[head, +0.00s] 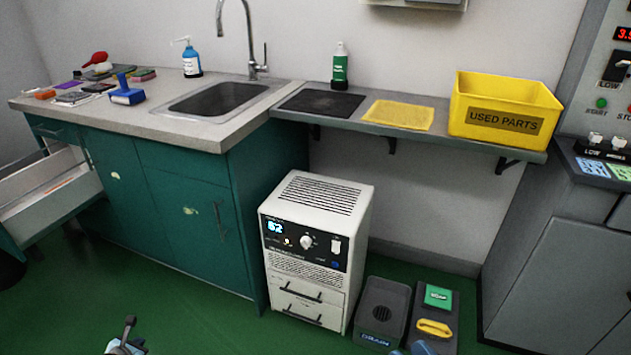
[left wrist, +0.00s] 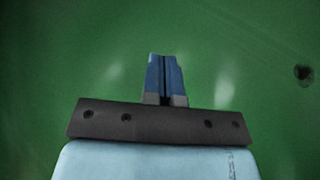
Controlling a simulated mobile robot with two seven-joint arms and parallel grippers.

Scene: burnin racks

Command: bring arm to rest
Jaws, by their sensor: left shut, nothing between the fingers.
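My left gripper (head: 125,345) shows in part at the bottom left of the head view, low over the green floor and apart from the furniture. In the left wrist view its two blue fingers (left wrist: 163,58) are together, with nothing between them, in front of a dark bar and a pale blue body.
A teal cabinet (head: 185,205) with a sink stands at left, its left drawer (head: 48,190) pulled open. A white power unit (head: 305,290) and a grey drain bin (head: 382,312) stand on the floor. A yellow bin (head: 505,105) sits on the shelf. The front left floor is clear.

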